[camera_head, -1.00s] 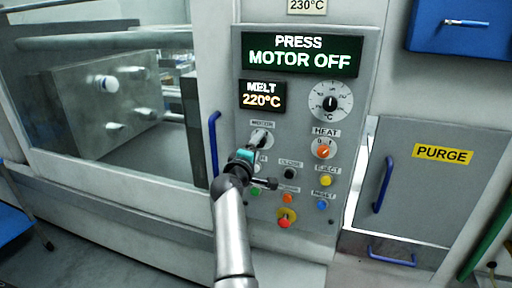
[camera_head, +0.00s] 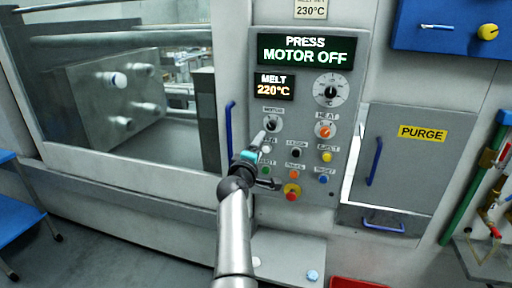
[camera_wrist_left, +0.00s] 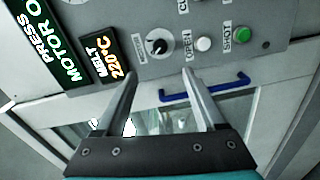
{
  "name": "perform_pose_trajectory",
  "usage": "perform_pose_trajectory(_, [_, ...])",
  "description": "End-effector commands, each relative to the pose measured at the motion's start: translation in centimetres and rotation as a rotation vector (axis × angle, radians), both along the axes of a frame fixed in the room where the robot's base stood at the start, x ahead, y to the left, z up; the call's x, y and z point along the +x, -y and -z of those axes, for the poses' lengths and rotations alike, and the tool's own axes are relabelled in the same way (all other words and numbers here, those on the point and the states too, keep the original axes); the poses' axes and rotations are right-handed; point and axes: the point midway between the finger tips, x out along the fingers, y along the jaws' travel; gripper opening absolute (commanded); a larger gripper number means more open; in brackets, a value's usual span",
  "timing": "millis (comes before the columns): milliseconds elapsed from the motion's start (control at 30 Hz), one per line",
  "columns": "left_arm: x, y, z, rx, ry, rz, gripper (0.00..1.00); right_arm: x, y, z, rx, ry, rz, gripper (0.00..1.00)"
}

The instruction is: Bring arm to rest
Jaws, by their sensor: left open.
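My left gripper (camera_head: 260,141) is in front of the control panel (camera_head: 347,60) of the moulding press in the head view, near the motor knob (camera_head: 272,124). In the left wrist view its two fingers (camera_wrist_left: 158,88) are apart with nothing between them. The motor knob (camera_wrist_left: 158,46) and the white open button (camera_wrist_left: 204,44) show just beyond the fingertips, apart from them. The display reads PRESS MOTOR OFF (camera_head: 310,49). My right gripper is not in view.
A blue door handle (camera_head: 229,135) stands left of the panel. The purge door (camera_head: 415,165) with its blue handle is on the right. A blue bench (camera_head: 25,215) is at the left edge. A green pole and tools hang at the right edge.

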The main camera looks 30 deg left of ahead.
Motion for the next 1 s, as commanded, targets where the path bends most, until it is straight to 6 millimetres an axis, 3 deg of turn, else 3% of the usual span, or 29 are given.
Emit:
perform_pose_trajectory(533, [0.0,0.1,0.1,0.001,-0.001,0.000,0.72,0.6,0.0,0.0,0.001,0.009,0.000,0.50])
perform_pose_trajectory(633, [0.0,0.5,1.7,0.017,-0.027,0.010,0.72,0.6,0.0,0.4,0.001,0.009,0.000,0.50])
perform_pose_trajectory(767, [-0.3,2.2,7.9,0.094,-0.131,0.052,0.72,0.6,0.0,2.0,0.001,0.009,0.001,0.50])
perform_pose_trajectory(1000, [-4.1,7.0,25.3,0.326,-0.424,0.207,0.72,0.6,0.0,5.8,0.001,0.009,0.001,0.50])
